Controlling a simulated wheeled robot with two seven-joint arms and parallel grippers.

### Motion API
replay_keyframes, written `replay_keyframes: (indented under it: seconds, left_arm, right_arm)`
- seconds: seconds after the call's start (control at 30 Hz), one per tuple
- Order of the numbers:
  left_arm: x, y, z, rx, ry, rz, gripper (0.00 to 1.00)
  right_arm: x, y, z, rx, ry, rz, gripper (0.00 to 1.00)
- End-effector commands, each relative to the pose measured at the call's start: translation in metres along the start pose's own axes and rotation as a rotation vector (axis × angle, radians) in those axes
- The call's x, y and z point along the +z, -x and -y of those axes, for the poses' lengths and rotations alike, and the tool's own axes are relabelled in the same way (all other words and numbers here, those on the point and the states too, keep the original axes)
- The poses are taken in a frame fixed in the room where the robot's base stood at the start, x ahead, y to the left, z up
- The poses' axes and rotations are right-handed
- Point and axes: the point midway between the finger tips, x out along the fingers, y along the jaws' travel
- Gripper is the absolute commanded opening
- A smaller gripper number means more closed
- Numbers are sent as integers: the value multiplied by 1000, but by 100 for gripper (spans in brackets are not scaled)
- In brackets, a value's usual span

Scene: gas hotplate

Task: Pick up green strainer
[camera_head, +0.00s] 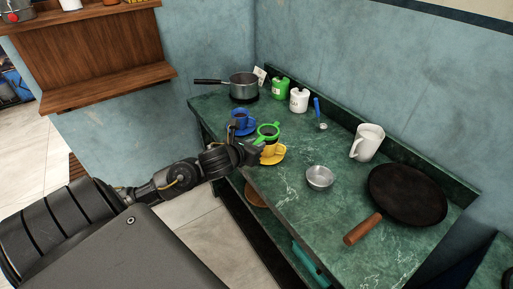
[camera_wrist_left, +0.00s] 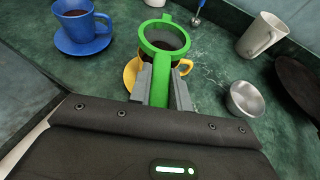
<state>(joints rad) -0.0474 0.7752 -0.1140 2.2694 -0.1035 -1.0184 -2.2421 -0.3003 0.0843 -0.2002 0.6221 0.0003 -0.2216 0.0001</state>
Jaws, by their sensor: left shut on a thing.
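The green strainer (camera_head: 268,130) is a round ring with a dark mesh and a green handle. In the head view it is over the yellow cup (camera_head: 269,149) on its yellow saucer (camera_head: 277,158). My left gripper (camera_head: 254,153) reaches in from the left and is shut on the strainer's handle. In the left wrist view the gripper's fingers (camera_wrist_left: 160,88) grip the handle of the strainer (camera_wrist_left: 164,38) from both sides. The yellow cup (camera_wrist_left: 181,66) shows beneath the ring; I cannot tell whether the strainer touches its rim. My right gripper is not in view.
A blue cup (camera_head: 240,118) with dark liquid stands on a blue saucer behind the strainer. A metal bowl (camera_head: 320,177), a white pitcher (camera_head: 367,142) and a dark frying pan (camera_head: 408,194) stand to the right. A saucepan (camera_head: 243,84) and canisters stand at the back.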

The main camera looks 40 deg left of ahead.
Motion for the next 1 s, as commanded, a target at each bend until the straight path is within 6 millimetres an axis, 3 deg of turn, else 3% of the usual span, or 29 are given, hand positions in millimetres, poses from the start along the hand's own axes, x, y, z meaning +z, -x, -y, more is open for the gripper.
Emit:
replay_keyframes:
  seconds: [0.03, 0.33, 0.5, 0.8, 1.0]
  left_arm:
    - [13, 6, -1, 1, -6, 4, 0]
    - [46, 71, -16, 0, -12, -1, 0]
    - [45, 95, -23, 1, 1, -6, 0]
    - [53, 132, -34, 1, 9, -6, 0]
    - [51, 153, -41, 2, 4, -3, 0]
  right_arm:
    - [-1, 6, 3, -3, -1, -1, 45]
    - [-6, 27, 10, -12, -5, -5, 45]
    - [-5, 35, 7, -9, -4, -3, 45]
    - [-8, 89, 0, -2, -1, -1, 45]
    - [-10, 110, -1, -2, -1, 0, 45]
